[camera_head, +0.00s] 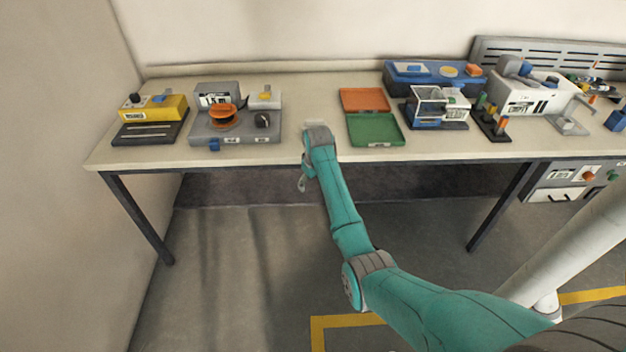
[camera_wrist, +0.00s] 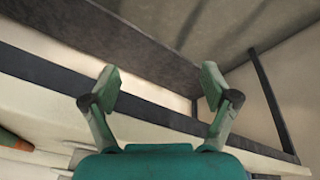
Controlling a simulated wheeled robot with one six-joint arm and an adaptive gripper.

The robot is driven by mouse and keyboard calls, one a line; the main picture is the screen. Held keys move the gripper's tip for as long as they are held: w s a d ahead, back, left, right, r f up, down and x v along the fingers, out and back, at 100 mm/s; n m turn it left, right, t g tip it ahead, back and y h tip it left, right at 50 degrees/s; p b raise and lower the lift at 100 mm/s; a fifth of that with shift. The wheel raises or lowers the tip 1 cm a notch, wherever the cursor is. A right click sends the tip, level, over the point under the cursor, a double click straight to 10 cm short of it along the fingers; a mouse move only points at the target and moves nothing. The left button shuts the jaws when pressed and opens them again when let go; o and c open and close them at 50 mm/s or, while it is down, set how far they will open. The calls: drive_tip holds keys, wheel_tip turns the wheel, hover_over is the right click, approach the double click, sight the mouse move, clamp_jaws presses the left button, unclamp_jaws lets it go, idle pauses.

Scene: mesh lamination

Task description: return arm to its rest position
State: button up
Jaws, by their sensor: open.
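My teal arm reaches forward to the front edge of the workbench (camera_head: 300,155), and its grey wrist is beside that edge, between the grey spool station and the green tray. My gripper (camera_wrist: 160,85) shows in the wrist view with its two green fingers spread wide and nothing between them. In the head view the gripper is mostly hidden by the wrist. The wrist view looks across the bench's dark front rail and the floor beyond.
On the bench are a yellow-and-black device (camera_head: 152,115), a grey station with an orange spool (camera_head: 224,116), an orange tray (camera_head: 364,100), a green tray (camera_head: 375,130), a blue holder (camera_head: 425,72) and a white machine (camera_head: 520,90). The floor (camera_head: 240,270) before the bench is clear.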

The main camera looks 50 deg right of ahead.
idle(0.3)
drive_tip(key=s+a+f+t+h, duration=0.1)
drive_tip(key=s+a+f+t, duration=0.1)
drive_tip(key=s+a+f, duration=0.7)
drive_tip(key=s+a+f+t, duration=0.2)
drive_tip(key=s+a+f, duration=0.3)
drive_tip(key=a, duration=0.6)
drive_tip(key=s+a+f+t, duration=0.1)
drive_tip(key=s+a+t, duration=0.1)
drive_tip(key=s+a, duration=0.55)
drive_tip(key=s+a+r+t, duration=0.1)
drive_tip(key=s+a+r, duration=0.2)
drive_tip(key=s, duration=0.3)
drive_tip(key=s+a+r+n+t+y, duration=0.1)
drive_tip(key=s+a+r, duration=0.1)
drive_tip(key=s+r, duration=0.25)
drive_tip(key=s+a+r+t, duration=0.1)
drive_tip(key=s+a+r, duration=0.2)
drive_tip(key=s, duration=0.3)
drive_tip(key=s+a+r+t, duration=0.1)
drive_tip(key=s+r, duration=0.4)
drive_tip(key=r, duration=0.4)
drive_tip(key=s+a+r+t+y, duration=0.1)
drive_tip(key=s+a+r+t, duration=0.1)
drive_tip(key=s+r, duration=0.3)
wheel_tip(320, 180, up, 4)
drive_tip(key=shift+s+f+n+y, duration=0.15)
drive_tip(key=shift+s+n+y, duration=0.15)
